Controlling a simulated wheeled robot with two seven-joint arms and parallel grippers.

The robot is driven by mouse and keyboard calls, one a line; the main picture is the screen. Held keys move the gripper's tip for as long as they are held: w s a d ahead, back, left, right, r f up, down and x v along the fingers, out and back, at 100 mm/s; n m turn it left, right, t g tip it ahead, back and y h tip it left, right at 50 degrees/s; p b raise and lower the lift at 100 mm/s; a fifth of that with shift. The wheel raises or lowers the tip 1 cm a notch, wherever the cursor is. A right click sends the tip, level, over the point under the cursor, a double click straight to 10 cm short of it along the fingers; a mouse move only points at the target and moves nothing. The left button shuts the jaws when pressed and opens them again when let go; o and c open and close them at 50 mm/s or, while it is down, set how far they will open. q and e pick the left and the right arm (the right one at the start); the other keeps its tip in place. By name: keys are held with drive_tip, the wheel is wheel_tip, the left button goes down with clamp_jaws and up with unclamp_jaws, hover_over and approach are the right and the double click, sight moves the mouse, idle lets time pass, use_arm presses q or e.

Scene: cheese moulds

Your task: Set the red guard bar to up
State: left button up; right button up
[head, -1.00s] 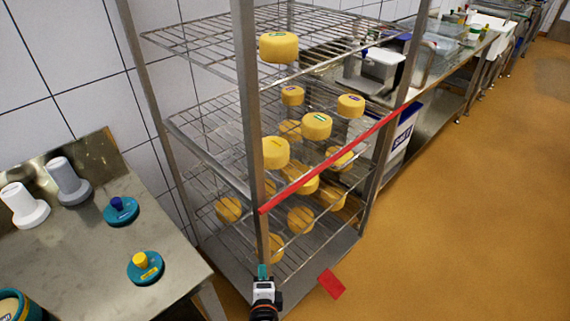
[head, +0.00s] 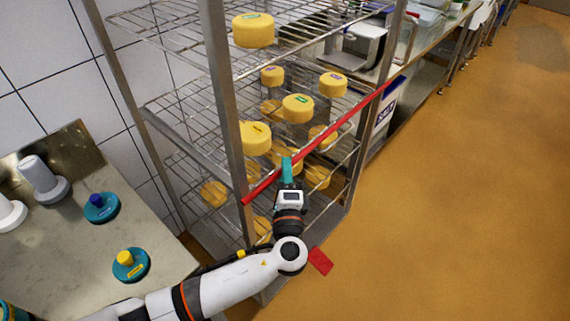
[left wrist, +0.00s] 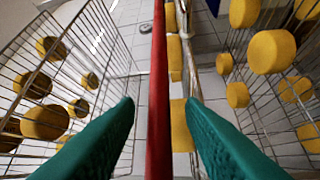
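The red guard bar (head: 335,135) crosses the front of the wire rack, from the left front post to the right one, sloping up to the right in the head view. My left gripper (head: 287,163) is at the bar, near its left part. In the left wrist view the bar (left wrist: 159,85) runs lengthwise between the two green fingers (left wrist: 162,110). The fingers are apart, with a gap on each side of the bar. My right gripper is in neither view.
The metal rack (head: 222,90) holds several yellow cheeses (head: 298,108) on its shelves behind the bar. A steel table (head: 60,245) with mould parts stands at the left. A red floor mark (head: 320,261) lies by the rack. The floor at the right is clear.

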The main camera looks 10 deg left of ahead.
use_arm(q)
drive_tip(key=shift+w+a+r, duration=0.1)
drive_tip(key=shift+w+r, duration=0.05)
drive_tip(key=shift+w, duration=0.65)
drive_tip(key=shift+c, duration=0.6)
clamp_jaws()
drive_tip(key=w+d+r+m+g+p, duration=0.1)
drive_tip(key=w+d+r+p, duration=0.1)
drive_tip(key=r+p, duration=0.5)
drive_tip(key=w+d+r+m+g+p, duration=0.2)
drive_tip(key=r+p, duration=0.6)
drive_tip(key=r, duration=0.5)
drive_tip(key=w+d+r+m+g+p, duration=0.1)
drive_tip(key=w+r+g+p, duration=0.1)
drive_tip(key=w+r+p, duration=0.2)
drive_tip(key=shift+d+r+m+p, duration=0.35)
drive_tip(key=shift+r+p, duration=1.55)
drive_tip(key=shift+r, duration=1.45)
